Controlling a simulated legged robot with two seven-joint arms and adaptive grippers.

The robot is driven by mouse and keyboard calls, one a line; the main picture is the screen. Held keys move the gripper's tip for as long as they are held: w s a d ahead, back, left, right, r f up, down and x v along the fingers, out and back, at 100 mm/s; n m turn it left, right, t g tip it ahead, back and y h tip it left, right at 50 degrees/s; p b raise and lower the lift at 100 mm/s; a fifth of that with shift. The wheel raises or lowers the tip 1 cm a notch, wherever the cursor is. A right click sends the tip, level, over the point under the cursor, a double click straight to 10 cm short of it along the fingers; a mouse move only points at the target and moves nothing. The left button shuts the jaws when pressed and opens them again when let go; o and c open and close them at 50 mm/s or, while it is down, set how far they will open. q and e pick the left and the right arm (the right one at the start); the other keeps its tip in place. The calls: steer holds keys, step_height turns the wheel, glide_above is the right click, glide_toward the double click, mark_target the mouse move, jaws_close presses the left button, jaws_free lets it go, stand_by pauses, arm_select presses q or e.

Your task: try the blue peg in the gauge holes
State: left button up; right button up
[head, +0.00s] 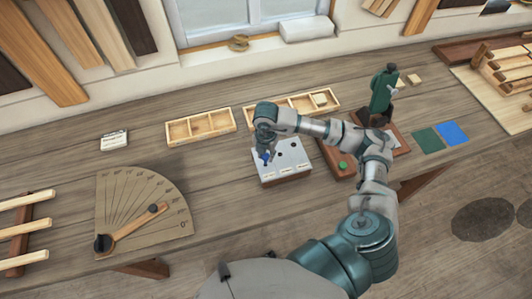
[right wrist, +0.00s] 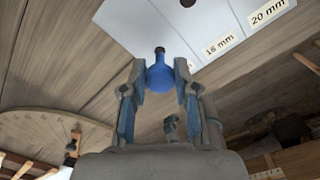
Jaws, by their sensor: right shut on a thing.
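The gauge block (head: 290,176) is a pale grey block with dark holes and labels along its front edge, on the bench. In the right wrist view its plate (right wrist: 165,28) fills the top, with labels reading 16 mm and 20 mm and part of a dark hole. My right gripper (head: 266,158) is over the block's left part, shut on the blue peg (right wrist: 160,77). The peg has a rounded blue body and a dark, narrower tip, which overlaps the plate in the wrist view. I cannot tell whether it touches the plate. My left gripper is out of view.
Shallow wooden trays (head: 200,126) stand behind the block. A protractor board (head: 140,205) with a wooden pointer lies to the left. A dark green upright tool (head: 382,92) stands to the right, near green (head: 428,141) and blue (head: 452,133) sheets. Bench between block and protractor is clear.

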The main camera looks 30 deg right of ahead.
steer(key=shift+f, duration=0.15)
steer(key=shift+f+b, duration=0.25)
steer(key=shift+b, duration=0.15)
steer(key=shift+f+b, duration=0.9)
steer(key=shift+f, duration=0.25)
stand_by(0.5)
steer(key=shift+r, duration=0.1)
stand_by(0.4)
steer(key=shift+r+p, duration=1.8)
steer(key=shift+r, duration=0.75)
